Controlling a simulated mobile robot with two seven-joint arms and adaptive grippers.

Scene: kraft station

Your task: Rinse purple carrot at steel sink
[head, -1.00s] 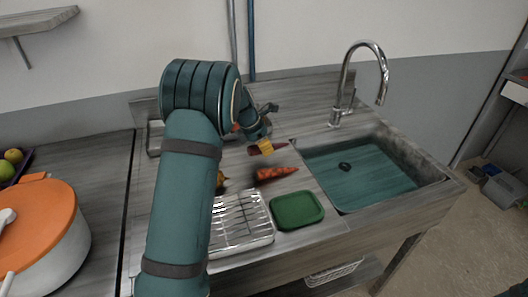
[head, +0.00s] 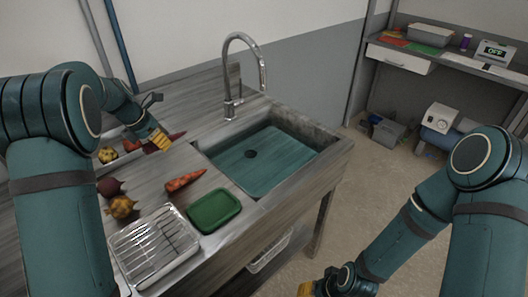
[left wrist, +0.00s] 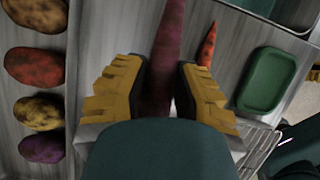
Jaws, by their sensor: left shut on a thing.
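The purple carrot (head: 176,136) is a dark, tapered root on the counter's far side, left of the sink. In the left wrist view the carrot (left wrist: 165,60) runs between the yellow finger pads of my left gripper (left wrist: 162,95), which is shut on it. In the head view my left gripper (head: 160,139) is at the carrot's left part, low over the counter. The steel sink (head: 285,165) has an empty blue-green basin with a dark drain. Its chrome faucet (head: 230,85) stands behind it. My right gripper (head: 305,289) is partly cut off at the bottom; its opening cannot be told.
An orange carrot (head: 185,180) lies left of the sink. A green tray (head: 214,210) and a wire rack in a metal pan (head: 155,245) sit at the counter's front. Several round vegetables, including a beet (head: 109,187), are farther left.

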